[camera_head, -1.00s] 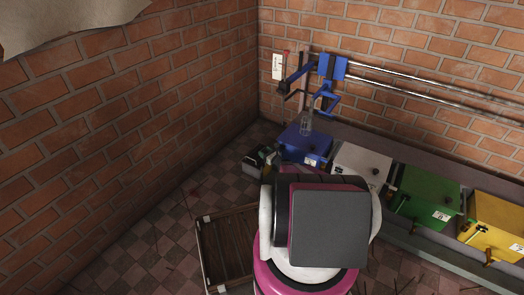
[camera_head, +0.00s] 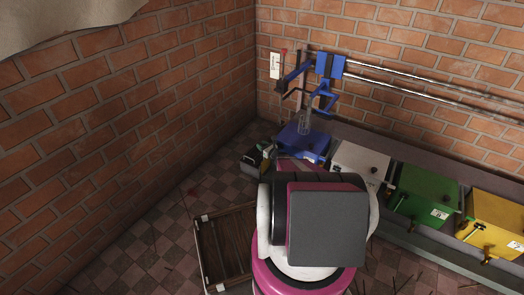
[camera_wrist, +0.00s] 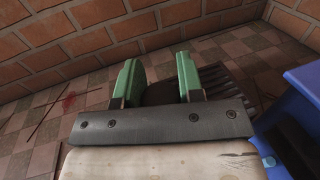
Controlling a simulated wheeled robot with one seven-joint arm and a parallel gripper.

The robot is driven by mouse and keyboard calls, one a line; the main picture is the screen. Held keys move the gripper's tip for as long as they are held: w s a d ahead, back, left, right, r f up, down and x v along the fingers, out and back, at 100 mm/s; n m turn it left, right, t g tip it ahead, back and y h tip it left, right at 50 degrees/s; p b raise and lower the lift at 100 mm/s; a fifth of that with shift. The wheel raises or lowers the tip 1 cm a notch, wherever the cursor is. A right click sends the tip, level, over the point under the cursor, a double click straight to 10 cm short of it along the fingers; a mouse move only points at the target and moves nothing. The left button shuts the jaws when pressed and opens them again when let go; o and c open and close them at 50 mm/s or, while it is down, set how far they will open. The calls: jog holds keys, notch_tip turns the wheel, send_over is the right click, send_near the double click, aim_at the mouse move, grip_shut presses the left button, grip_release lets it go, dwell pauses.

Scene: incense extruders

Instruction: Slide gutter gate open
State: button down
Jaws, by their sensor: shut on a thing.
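My gripper (camera_wrist: 159,82) has two green fingers and points down toward the floor in the wrist view. It is shut on a dark piece (camera_wrist: 160,93) between the fingers, which may be the gutter gate. A dark ridged part (camera_wrist: 228,84) lies just right of the fingers. In the head view, a small dark box (camera_head: 252,165) sits at the left end of the machine row, beside the blue extruder (camera_head: 302,141). My arm hides much of the area in front of it, and the gate cannot be made out clearly there.
A white (camera_head: 358,163), a green (camera_head: 424,195) and a yellow extruder (camera_head: 495,220) stand in a row to the right. A blue rail carriage (camera_head: 330,66) hangs above. A wooden crate (camera_head: 224,246) stands on the floor.

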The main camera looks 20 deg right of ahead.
jog(key=shift+r, duration=0.15)
jog(key=c, duration=0.8)
grip_release()
jog(key=shift+o, duration=0.2)
jog(key=shift+s, duration=0.1)
jog(key=v, duration=1)
jog(key=shift+s+d, duration=0.15)
jog(key=shift+s, duration=0.15)
